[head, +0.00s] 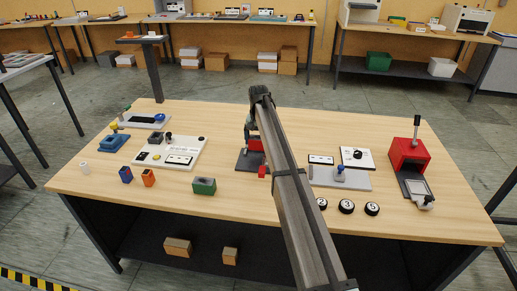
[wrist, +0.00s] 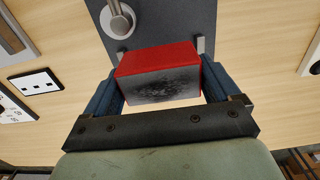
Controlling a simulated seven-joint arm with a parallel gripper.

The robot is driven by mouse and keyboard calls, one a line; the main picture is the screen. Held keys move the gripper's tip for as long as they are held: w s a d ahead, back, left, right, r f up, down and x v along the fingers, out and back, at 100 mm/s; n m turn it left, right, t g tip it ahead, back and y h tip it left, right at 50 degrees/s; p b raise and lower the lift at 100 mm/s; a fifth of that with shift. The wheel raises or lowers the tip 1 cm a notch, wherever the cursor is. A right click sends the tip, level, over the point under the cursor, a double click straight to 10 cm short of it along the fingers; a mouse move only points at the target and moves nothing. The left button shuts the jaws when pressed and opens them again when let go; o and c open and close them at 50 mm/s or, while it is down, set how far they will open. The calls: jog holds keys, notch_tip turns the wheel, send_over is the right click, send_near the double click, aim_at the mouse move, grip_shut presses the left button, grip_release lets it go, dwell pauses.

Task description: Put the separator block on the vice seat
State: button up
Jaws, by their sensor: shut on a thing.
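A red block (wrist: 165,60) with a dark, smudged grey face sits between the two blue fingers of my gripper (wrist: 160,95) in the wrist view. The fingers are shut on its sides. Beyond it is a dark grey plate (wrist: 165,22) with a round metal disc and rod (wrist: 118,18), and two small light posts beside the block's far edge. In the head view the dark plate (head: 244,160) lies mid-table, with red parts (head: 255,145) just above it, partly hidden by my arm. I cannot tell whether the block touches the plate.
A white panel (head: 170,153) and a green block (head: 204,186) are to the left. Bare wood lies behind the plate.

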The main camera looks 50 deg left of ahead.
aim_at(258, 147)
jog(key=shift+f, duration=2.1)
jog(key=shift+f, duration=0.15)
jog(key=o, duration=0.9)
notch_tip(258, 147, up, 12)
jog(key=shift+r, duration=0.15)
